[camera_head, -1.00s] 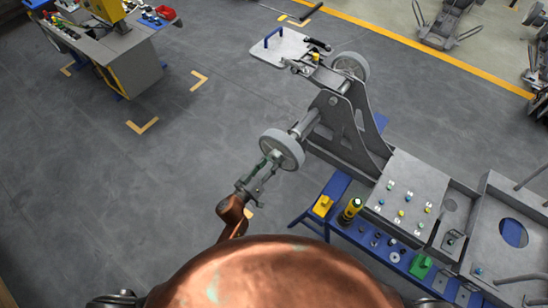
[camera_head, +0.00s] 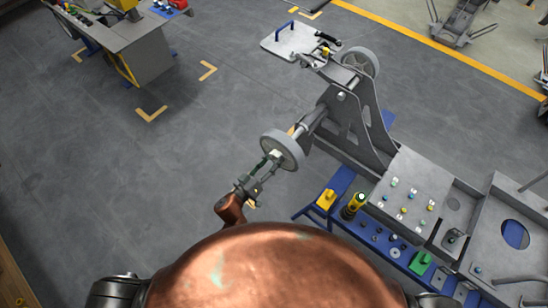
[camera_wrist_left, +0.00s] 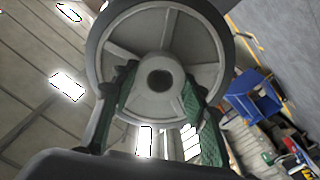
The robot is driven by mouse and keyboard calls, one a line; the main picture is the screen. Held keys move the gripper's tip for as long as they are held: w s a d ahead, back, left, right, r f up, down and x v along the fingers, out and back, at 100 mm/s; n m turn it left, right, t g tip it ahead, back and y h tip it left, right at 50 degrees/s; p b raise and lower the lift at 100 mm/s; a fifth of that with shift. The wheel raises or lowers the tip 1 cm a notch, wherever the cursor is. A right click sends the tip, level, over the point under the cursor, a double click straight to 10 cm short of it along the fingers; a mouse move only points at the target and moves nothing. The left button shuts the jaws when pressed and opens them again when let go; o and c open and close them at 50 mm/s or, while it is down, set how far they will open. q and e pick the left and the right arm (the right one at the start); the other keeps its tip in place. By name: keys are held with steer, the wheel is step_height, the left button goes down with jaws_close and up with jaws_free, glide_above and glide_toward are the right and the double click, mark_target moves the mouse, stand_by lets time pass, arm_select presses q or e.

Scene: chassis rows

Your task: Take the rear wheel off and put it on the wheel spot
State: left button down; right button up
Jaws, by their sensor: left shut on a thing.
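The near wheel (camera_head: 295,147), grey with a pale rim, stands upright at the outer end of the chassis axle (camera_head: 312,119). Whether the axle is still inside its hub is hidden. My left gripper (camera_head: 271,160) is shut on the wheel from its outer side. In the left wrist view, the green-padded fingers (camera_wrist_left: 160,100) lie either side of the wheel's dark hub (camera_wrist_left: 160,77), and the wheel's spoked face (camera_wrist_left: 205,45) fills the upper middle. Another wheel (camera_head: 360,62) sits on the chassis's far side. I cannot pick out the wheel spot. My right gripper is out of view.
The grey chassis (camera_head: 372,140) stands right of the wheel. A blue bench (camera_head: 312,214) with a yellow block and several small parts lies along its near side. A workbench (camera_head: 150,55) stands at the upper left. The grey floor between (camera_head: 110,190) is clear.

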arm_select(q)
steer(key=shift+r+p+v, duration=0.15)
steer(key=shift+p+v, duration=0.15)
steer(key=shift+v, duration=0.4)
steer(key=shift+r+p+v, duration=0.1)
steer(key=shift+p+v, duration=0.2)
steer(key=shift+v, duration=0.45)
